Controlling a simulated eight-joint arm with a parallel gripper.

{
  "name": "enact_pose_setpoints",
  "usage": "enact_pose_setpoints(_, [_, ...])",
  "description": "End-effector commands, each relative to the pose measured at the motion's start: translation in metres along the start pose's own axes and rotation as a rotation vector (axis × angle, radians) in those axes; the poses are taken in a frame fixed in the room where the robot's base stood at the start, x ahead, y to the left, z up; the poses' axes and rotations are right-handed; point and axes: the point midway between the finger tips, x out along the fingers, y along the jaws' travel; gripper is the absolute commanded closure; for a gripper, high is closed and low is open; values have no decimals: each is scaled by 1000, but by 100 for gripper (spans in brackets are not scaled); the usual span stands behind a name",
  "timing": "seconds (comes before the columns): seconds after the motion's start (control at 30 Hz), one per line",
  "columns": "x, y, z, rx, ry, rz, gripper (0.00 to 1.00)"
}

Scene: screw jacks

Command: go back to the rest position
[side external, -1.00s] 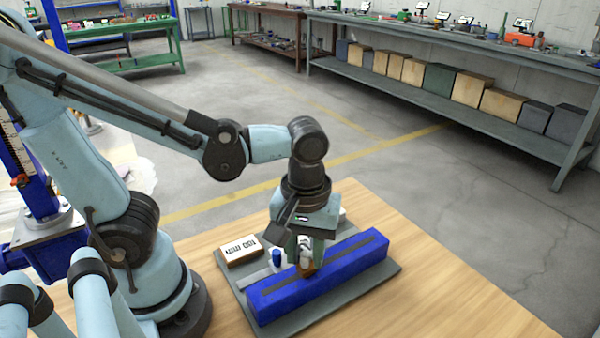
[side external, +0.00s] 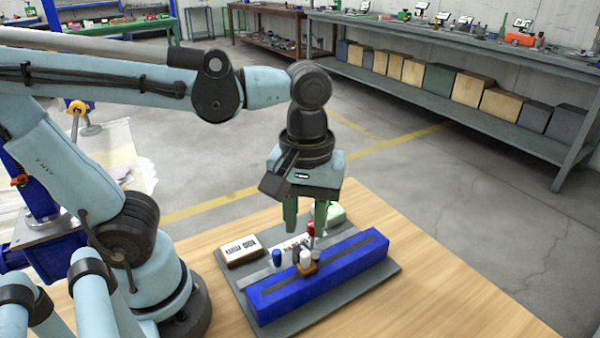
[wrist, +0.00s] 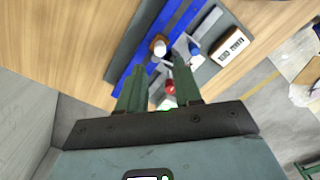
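My gripper (side external: 306,218) hangs above the work board, its two green fingers apart and nothing seen held between them. In the wrist view the open gripper (wrist: 158,78) also shows. A small white-topped piece on a brown base (side external: 306,263) sits on the long blue bar (side external: 345,262), below the fingers. It also shows in the wrist view (wrist: 159,48). A blue-capped piece (side external: 276,257) and a red-topped piece (side external: 311,229) stand behind the bar. The red one appears between the fingers in the wrist view (wrist: 170,87); its depth is unclear.
The grey board (side external: 386,277) lies on a wooden table (side external: 440,290). A labelled box (side external: 240,251) is at the board's left, and a pale green-white item (side external: 336,214) is behind. Benches (side external: 460,113) stand far back. The table's right side is clear.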

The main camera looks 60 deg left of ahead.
Motion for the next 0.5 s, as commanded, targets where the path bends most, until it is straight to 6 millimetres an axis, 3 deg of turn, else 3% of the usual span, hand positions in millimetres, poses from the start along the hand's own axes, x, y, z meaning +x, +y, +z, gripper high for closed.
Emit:
enact_pose_setpoints(0.33, [0,0,-1,8,4,7,66])
enact_pose_setpoints(0.5, [7,-1,-18,136,64,96,66])
